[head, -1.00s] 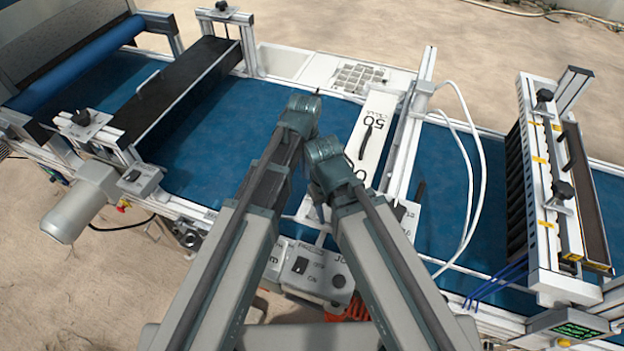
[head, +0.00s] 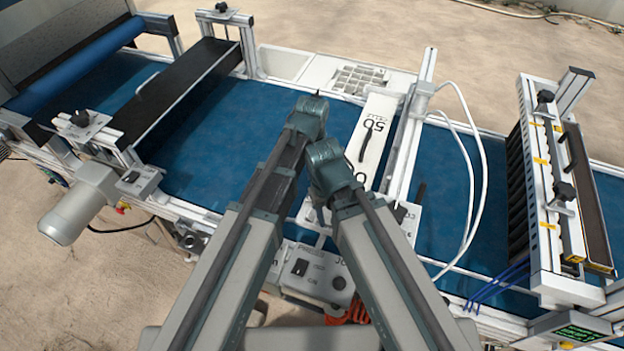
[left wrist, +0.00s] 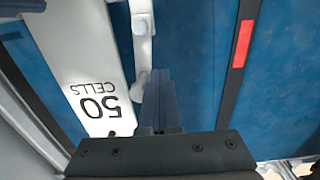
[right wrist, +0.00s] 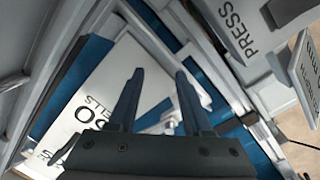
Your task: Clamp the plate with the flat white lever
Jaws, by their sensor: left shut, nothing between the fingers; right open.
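The white plate marked "50 CELLS" (head: 379,112) lies across the blue belt, right of my arms. It also shows in the left wrist view (left wrist: 75,40) and the right wrist view (right wrist: 85,98). A narrow white bar with a rounded end, seemingly the flat white lever (left wrist: 141,50), runs beside the plate in the left wrist view. My left gripper (left wrist: 159,72) is shut and empty, with its fingertips close to the bar's rounded end; I cannot tell whether they touch. My right gripper (right wrist: 159,74) is open and empty above the plate's edge area. Both grippers are hidden behind my arms in the head view.
A white cross rail (head: 408,135) stands just right of the plate, with white hoses (head: 468,150) looping beyond it. A control box (head: 310,272) sits at the near edge. A "PRESS" label (right wrist: 237,28) is near my right gripper.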

